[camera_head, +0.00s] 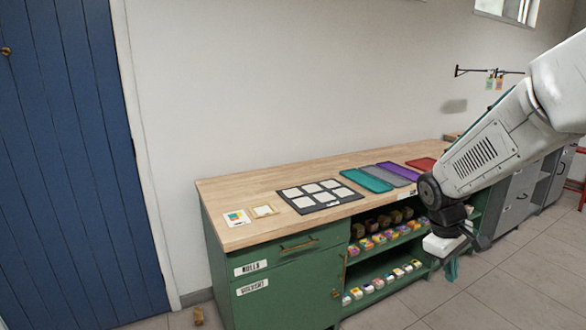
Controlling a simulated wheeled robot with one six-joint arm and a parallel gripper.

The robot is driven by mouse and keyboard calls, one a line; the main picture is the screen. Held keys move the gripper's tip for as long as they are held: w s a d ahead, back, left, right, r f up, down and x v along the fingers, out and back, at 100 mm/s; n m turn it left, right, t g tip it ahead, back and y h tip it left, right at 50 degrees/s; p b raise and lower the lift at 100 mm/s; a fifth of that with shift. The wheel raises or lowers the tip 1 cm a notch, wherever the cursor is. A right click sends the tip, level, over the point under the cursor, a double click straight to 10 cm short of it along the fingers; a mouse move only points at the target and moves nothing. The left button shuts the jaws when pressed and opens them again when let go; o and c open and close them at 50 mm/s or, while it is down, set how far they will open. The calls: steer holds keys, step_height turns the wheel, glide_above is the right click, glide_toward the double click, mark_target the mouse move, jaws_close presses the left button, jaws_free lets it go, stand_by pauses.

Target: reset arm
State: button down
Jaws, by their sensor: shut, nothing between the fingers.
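My arm (490,150) reaches in from the right edge of the head view and bends downward at its dark wrist joint. My gripper (452,270) hangs at its end, pointing down, in front of the right part of the green cabinet (285,290). It is small in the picture and partly hidden by its own white housing. It is shut, and I see nothing held in it.
The wooden counter (240,190) carries a dark board with white squares (320,194), two small cards, and teal (367,180), purple and red trays. Shelves below hold several colourful blocks (380,240). A small brown object (198,316) lies on the floor by the blue door (75,160). Tiled floor in front is clear.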

steer(key=s+a+r+m+y, duration=0.1)
steer(key=s+a+r+m, duration=0.1)
steer(key=s, duration=0.6)
steer(key=s+a+r+m+t+y, duration=0.1)
steer(key=s+a+r, duration=0.3)
steer(key=s, duration=0.5)
steer(key=s+a+r+m+t+y, duration=0.1)
steer(key=s+a+r+m, duration=0.1)
steer(key=s+r, duration=0.4)
steer(key=shift+s+a+m, duration=0.4)
steer(key=shift+s, duration=1.05)
